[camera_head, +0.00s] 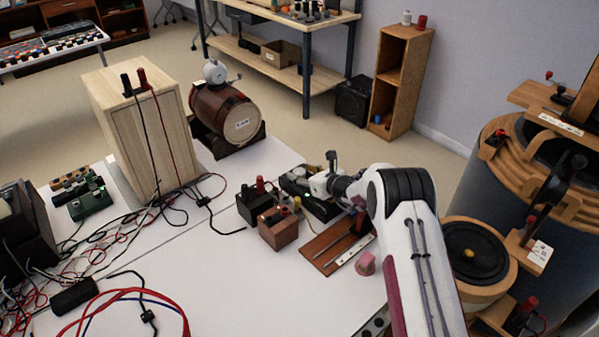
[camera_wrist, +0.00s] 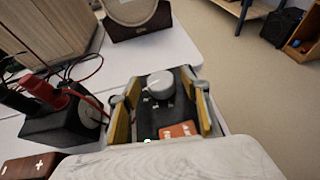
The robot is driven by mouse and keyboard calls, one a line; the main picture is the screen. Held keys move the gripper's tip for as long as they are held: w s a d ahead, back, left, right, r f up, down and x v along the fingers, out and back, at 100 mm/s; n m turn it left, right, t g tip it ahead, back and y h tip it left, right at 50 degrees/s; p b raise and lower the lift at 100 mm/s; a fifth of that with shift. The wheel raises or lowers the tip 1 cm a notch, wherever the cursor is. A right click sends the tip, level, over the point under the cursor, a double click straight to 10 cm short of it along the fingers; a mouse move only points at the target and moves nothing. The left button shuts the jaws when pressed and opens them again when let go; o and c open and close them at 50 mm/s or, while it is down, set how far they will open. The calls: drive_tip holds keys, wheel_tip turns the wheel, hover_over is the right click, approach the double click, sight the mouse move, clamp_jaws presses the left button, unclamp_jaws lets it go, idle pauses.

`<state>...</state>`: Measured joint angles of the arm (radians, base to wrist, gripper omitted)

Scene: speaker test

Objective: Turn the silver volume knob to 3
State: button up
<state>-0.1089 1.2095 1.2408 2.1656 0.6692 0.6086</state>
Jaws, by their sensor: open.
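The silver volume knob (camera_wrist: 159,84) sits on top of a small dark box (camera_wrist: 150,118) in the wrist view. White marks show beside the knob, too small to read. My gripper (camera_wrist: 167,90) is open, with one yellow-padded finger on each side of the knob in the picture. Gaps show between the knob and both fingers; whether the fingers are level with it I cannot tell. In the camera_head view my gripper (camera_head: 325,180) is over the dark box (camera_head: 318,206), and the knob is hidden there.
A black box with red and black plugs (camera_wrist: 62,118) stands close left of my gripper. A brown terminal box (camera_head: 279,229) and a wooden board (camera_head: 337,244) are nearby on the white table (camera_head: 215,285). Loose cables (camera_head: 110,235) lie at left.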

drive_tip(key=shift+x, duration=0.9)
drive_tip(key=c, duration=1.1)
